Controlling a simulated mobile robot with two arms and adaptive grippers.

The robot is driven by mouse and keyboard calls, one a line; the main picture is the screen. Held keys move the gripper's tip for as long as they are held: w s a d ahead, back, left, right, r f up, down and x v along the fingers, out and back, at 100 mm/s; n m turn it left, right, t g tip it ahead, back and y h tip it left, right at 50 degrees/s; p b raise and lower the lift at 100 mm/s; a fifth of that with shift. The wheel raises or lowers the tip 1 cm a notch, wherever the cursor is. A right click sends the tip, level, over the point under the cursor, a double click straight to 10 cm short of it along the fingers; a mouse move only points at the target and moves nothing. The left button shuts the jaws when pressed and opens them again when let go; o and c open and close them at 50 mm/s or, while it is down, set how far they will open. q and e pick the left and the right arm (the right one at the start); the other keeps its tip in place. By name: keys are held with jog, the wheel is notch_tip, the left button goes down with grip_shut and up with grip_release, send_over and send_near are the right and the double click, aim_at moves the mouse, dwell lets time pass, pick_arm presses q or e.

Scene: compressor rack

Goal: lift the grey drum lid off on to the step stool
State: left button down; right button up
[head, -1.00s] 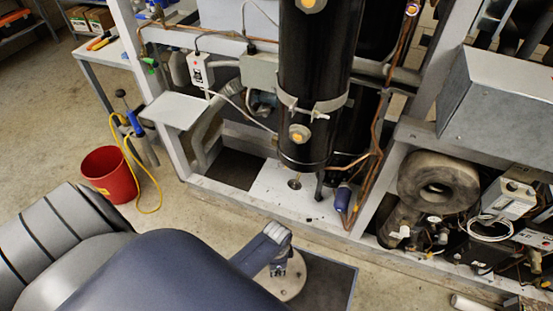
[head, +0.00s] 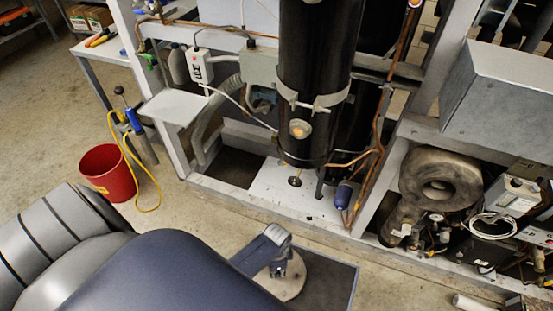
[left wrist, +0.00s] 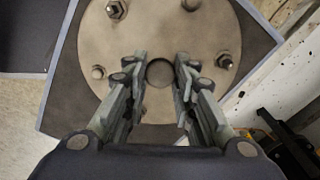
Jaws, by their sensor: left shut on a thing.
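The grey drum lid (head: 294,284) is a flat round disc, partly behind my left gripper (head: 277,268) in the head view. In the left wrist view the lid (left wrist: 210,40) shows several bolts around its face. The fingers of my left gripper (left wrist: 160,76) are on either side of a round knob at its middle, shut on it. A dark flat square with a pale edge (left wrist: 260,32) lies behind the lid; I cannot tell whether this is the step stool or a mat. I cannot make out the drum. My right gripper is out of view.
The steel rack frame (head: 258,212) with a black cylinder (head: 318,70) stands just beyond the lid. A red bucket (head: 108,172) and a yellow hose (head: 128,160) are on the floor at left. Open floor lies between bucket and rack.

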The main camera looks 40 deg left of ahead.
pick_arm(q)
jog(key=shift+f, duration=0.2)
jog(key=c, duration=1.2)
grip_release()
jog(key=shift+c, duration=0.2)
jog(key=shift+s, duration=0.1)
jog(key=shift+c, duration=0.4)
notch_tip(320, 180, up, 7)
jog(key=p, duration=0.8)
jog(key=shift+r, duration=0.15)
